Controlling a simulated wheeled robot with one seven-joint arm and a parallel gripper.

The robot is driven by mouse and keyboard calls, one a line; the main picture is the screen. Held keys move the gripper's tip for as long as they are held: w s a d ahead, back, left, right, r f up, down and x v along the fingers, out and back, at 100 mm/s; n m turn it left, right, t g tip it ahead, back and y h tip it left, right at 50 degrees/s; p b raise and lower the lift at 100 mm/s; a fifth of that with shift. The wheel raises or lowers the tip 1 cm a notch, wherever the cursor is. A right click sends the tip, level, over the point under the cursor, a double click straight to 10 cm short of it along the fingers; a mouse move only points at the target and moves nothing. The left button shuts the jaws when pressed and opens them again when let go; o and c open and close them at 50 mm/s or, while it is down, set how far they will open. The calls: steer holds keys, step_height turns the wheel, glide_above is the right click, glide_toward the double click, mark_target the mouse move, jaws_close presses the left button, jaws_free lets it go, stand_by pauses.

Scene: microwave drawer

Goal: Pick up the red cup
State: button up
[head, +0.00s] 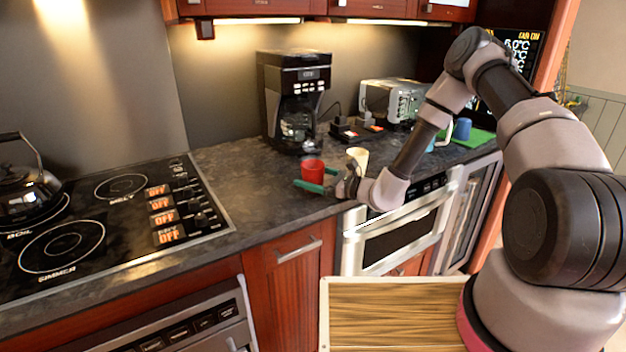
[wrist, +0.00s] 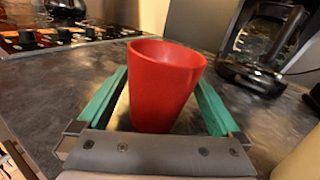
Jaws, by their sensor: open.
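The red cup (head: 313,171) stands upright on the dark countertop, in front of the coffee maker. It also fills the middle of the wrist view (wrist: 165,85). My gripper (head: 318,186) is low over the counter at the cup, with its green fingers pointing to the left. In the wrist view my gripper (wrist: 160,98) is open, with one green finger on each side of the cup. Gaps show between the cup and both fingers.
A cream cup (head: 358,157) stands close to the right of my gripper. The black coffee maker (head: 294,100) is behind the red cup. A stove (head: 110,215) with a kettle (head: 22,180) is at left. A toaster (head: 393,100) and blue cup (head: 462,129) are farther right.

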steer(key=shift+x, duration=1.05)
steer(key=c, duration=1.5)
